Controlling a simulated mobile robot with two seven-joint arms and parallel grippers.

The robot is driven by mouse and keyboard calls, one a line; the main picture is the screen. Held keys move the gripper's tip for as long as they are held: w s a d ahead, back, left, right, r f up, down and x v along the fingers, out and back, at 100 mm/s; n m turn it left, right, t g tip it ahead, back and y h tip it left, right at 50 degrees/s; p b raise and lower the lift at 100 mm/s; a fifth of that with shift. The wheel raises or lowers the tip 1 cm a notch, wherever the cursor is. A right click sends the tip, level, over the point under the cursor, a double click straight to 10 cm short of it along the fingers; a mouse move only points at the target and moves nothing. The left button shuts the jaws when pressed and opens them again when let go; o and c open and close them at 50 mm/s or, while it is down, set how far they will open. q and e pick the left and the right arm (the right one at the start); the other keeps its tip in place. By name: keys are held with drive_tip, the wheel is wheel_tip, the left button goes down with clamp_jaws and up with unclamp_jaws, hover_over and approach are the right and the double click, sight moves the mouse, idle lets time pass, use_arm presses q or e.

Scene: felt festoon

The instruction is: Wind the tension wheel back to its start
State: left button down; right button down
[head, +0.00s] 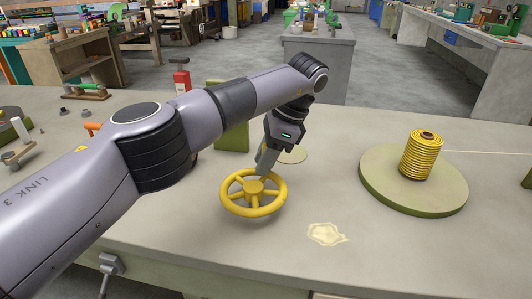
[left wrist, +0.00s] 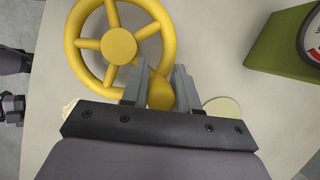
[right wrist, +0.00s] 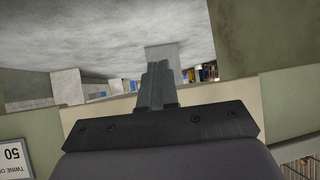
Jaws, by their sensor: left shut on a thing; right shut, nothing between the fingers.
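The yellow tension wheel (head: 236,205) lies flat above the grey table in the middle of the head view. It has a round hub and several spokes, and it also shows in the left wrist view (left wrist: 80,62). My left gripper (head: 264,168) reaches down to the wheel's far side. In the left wrist view its fingers (left wrist: 160,88) are shut on a yellow knob or handle (left wrist: 160,93) at the rim. My right gripper (right wrist: 158,75) is shut and empty in the right wrist view, away from the wheel. The head view does not show it.
A round green-edged turntable (head: 375,190) carries a spool of yellow twine (head: 422,155), with a strand running right. A green box with a dial (left wrist: 280,45) stands near the wheel. A pale patch (head: 326,234) lies on the table (head: 300,265) in front.

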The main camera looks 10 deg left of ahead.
use_arm(q)
drive_tip(key=shift+w+a+r+n+g+p, duration=0.15)
drive_tip(key=shift+a+n+g+p, duration=0.2)
drive_tip(key=shift+n, duration=0.55)
drive_tip(key=shift+a+n+h, duration=0.4)
drive_tip(key=shift+a+n, duration=0.05)
drive_tip(key=shift+n, duration=0.25)
drive_tip(key=shift+a+g+p, duration=0.1)
drive_tip(key=shift+g+p, duration=0.25)
drive_tip(key=shift+n, duration=0.3)
drive_tip(key=shift+a, duration=0.1)
drive_tip(key=c, duration=1)
unclamp_jaws()
drive_tip(key=shift+c, duration=0.2)
drive_tip(key=shift+o, duration=0.6)
